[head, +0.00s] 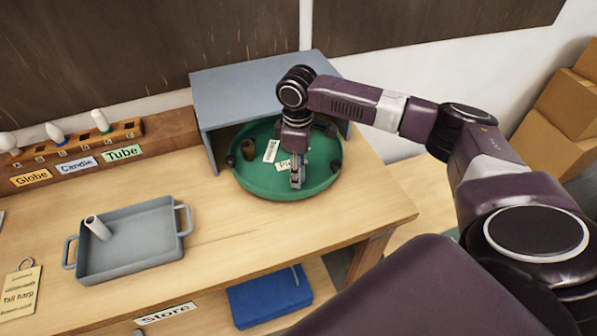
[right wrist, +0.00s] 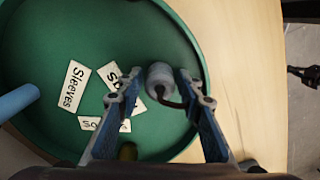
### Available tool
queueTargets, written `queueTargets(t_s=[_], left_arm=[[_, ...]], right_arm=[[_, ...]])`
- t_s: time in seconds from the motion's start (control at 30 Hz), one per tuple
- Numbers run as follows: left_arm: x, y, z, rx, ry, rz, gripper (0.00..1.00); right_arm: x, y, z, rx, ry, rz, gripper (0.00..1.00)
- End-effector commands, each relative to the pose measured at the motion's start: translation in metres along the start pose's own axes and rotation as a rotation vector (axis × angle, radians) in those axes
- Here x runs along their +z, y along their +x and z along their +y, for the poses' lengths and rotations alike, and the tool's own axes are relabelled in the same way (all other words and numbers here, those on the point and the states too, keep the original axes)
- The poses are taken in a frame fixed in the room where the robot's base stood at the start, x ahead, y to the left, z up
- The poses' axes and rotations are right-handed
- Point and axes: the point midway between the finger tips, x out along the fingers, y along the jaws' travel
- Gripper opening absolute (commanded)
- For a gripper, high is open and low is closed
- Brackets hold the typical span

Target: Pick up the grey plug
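The grey plug (right wrist: 160,76) is a short grey cylinder with a dark cord, in the green round tray (right wrist: 190,25). My right gripper (right wrist: 158,88) is open, with its blue fingers on either side of the plug in the right wrist view. I cannot tell whether either fingertip touches it. In the head view, my right gripper (head: 297,181) points down into the front of the tray (head: 262,187) and hides the plug. My left gripper is not in view.
A grey shelf (head: 225,95) covers the tray's back. A grey handled tray (head: 150,262) holds a pale cylinder. Bulbs stand in a wooden rack (head: 160,137).

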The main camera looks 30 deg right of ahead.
Motion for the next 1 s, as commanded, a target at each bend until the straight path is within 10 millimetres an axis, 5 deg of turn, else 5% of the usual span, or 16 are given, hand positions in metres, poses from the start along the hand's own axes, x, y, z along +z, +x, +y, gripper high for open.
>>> queueTargets(t_s=[0.13, 0.43, 0.77, 1.0], left_arm=[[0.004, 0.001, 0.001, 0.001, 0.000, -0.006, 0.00], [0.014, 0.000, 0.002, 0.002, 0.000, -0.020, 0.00], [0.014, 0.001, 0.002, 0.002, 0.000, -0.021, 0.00], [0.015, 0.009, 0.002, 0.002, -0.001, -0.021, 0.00]], right_arm=[[0.000, 0.000, 0.000, 0.000, 0.000, 0.000, 0.33], [0.000, 0.000, 0.000, 0.001, -0.001, 0.000, 0.01], [-0.001, -0.004, 0.000, 0.001, -0.001, 0.001, 0.01], [-0.001, -0.034, 0.001, 0.004, -0.001, 0.005, 0.01]])
